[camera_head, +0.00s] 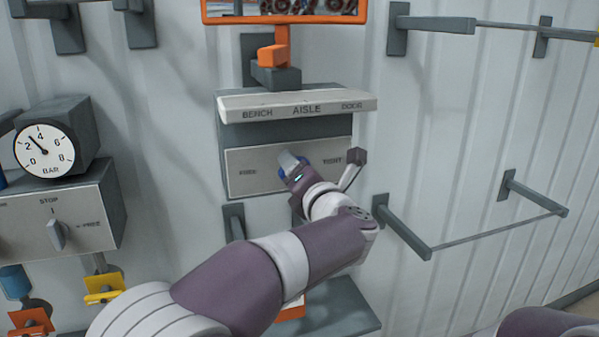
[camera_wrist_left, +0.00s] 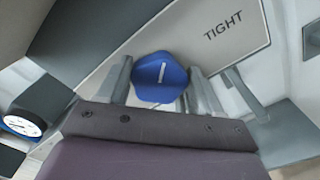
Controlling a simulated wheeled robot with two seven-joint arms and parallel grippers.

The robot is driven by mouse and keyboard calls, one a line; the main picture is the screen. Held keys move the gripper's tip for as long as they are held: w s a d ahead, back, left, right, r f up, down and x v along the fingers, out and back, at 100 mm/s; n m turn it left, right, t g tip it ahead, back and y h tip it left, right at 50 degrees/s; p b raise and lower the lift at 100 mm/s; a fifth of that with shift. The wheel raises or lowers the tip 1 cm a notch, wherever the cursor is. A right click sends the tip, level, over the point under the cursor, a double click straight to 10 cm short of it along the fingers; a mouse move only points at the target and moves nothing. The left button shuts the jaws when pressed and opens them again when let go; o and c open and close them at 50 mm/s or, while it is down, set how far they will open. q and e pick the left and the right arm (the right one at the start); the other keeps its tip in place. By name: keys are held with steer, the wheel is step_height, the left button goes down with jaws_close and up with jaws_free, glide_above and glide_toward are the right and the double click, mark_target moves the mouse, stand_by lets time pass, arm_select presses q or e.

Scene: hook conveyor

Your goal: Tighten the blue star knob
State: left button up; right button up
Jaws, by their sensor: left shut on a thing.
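The blue star knob (camera_wrist_left: 158,78) sits on the white panel between the two fingers of my left gripper (camera_wrist_left: 163,84) in the left wrist view. A pale line marks its face. In the head view only a sliver of the blue knob (camera_head: 284,172) shows beside my left gripper (camera_head: 292,165), which covers the rest. My left gripper is shut on the knob. The panel (camera_head: 240,160) carries the words FREE at its left and TIGHT at its right. My right gripper is not in view.
A ledge (camera_head: 300,104) marked BENCH, AISLE and DOOR juts out above the knob panel. An orange-framed mirror (camera_head: 283,18) is above it. A pressure gauge (camera_head: 44,150) and a STOP/FREE switch (camera_head: 58,235) are at the left. A rail frame (camera_head: 490,232) juts out at the right.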

arm_select(q)
steer(key=shift+f+m+p, duration=0.15)
steer(key=shift+m+p, duration=0.7)
steer(key=shift+m, duration=1.3)
steer(key=shift+f+m+p, duration=0.15)
steer(key=shift+m+p, duration=0.65)
steer(key=shift+m, duration=1.4)
steer(key=shift+f+m+p, duration=0.15)
steer(key=shift+m+p, duration=0.7)
steer(key=shift+m, duration=1.6)
steer(key=shift+f, duration=0.1)
steer(key=o, duration=1.1)
steer(key=shift+d, duration=0.1)
steer(key=shift+c, duration=0.2)
